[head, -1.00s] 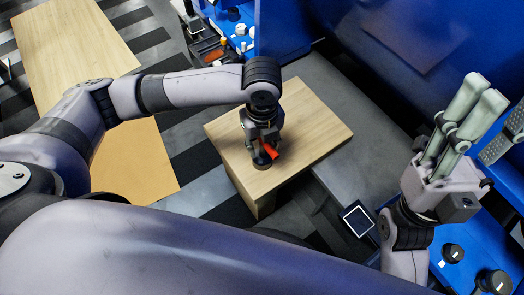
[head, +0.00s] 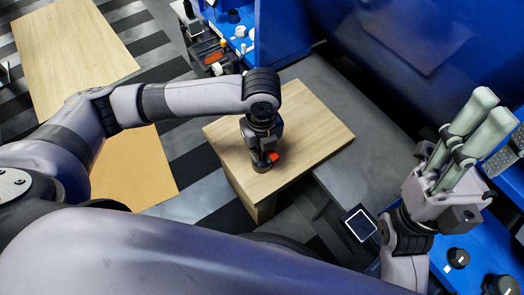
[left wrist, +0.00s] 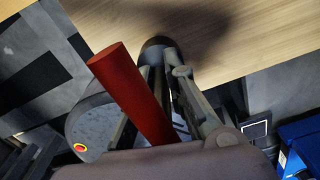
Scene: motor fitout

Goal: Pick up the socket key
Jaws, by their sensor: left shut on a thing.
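The socket key shows as a red rod in the left wrist view (left wrist: 130,95), slanting up to the left. In the head view only a small red part of it (head: 273,156) shows beside the fingers. My left gripper (head: 264,162) points down over the small wooden table and is shut on the key; the fingers (left wrist: 165,90) hide the key's lower part. I cannot tell whether the key touches the table. My right gripper (head: 485,150) is raised at the right, far from the key, with its fingers apart and nothing seen between them.
The small wooden table (head: 315,125) is otherwise bare. A larger wooden table (head: 75,45) stands at the far left. A blue bench (head: 448,283) with black round parts (head: 458,258) lies below my right gripper. A blue unit with tools (head: 215,55) stands behind.

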